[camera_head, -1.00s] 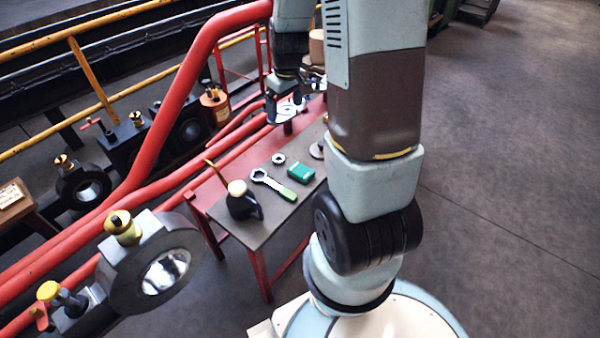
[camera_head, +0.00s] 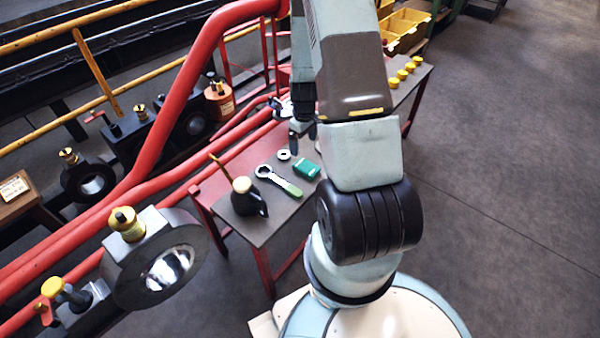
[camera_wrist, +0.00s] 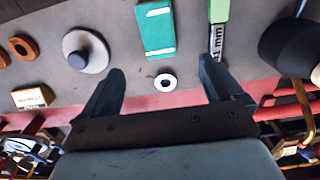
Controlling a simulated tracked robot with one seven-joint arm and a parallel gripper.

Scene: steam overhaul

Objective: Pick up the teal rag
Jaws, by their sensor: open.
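The teal rag (camera_head: 306,168) is a small folded rectangle lying flat on the dark tabletop (camera_head: 262,226). In the wrist view the rag (camera_wrist: 156,28) shows at the top centre, beyond and between my fingertips. My gripper (camera_wrist: 158,75) is open and empty, with its two dark fingers spread and apart from the rag. In the head view my gripper (camera_head: 301,132) is above the table near the rag, partly hidden by my arm.
Red pipes (camera_head: 130,180) run behind the table.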

